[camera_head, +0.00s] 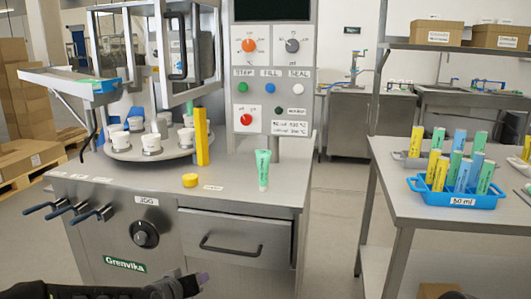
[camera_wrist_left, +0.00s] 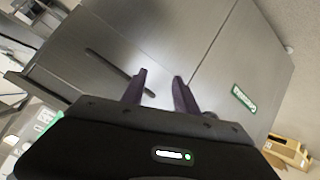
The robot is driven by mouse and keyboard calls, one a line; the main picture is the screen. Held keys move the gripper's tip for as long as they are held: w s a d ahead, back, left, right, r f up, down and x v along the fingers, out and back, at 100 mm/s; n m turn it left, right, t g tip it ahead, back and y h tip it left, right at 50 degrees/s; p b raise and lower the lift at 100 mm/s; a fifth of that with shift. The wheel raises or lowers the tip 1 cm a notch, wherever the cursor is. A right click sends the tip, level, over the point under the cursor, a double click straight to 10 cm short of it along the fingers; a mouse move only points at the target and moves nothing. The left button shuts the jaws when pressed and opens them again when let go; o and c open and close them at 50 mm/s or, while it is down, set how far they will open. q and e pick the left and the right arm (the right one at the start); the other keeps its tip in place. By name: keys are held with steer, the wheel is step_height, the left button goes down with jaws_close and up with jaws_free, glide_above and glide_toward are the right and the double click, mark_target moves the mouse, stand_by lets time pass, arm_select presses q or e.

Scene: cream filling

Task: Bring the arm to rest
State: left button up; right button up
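My left gripper (camera_head: 196,281) comes in low from the left in the head view, in front of the machine's drawer and below the worktop. In the left wrist view the two dark fingers of the left gripper (camera_wrist_left: 158,92) stand apart with nothing between them. The grey cabinet front (camera_wrist_left: 165,45) is beyond the fingers, and the gripper looks clear of it. My right gripper is in neither view.
The filling machine's worktop (camera_head: 235,183) carries a green tube (camera_head: 262,170), a yellow cap (camera_head: 190,180) and a turntable with white cups (camera_head: 150,143). A drawer (camera_head: 233,235) and levers face my arm. At right, a table holds a blue rack (camera_head: 455,199) of tubes.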

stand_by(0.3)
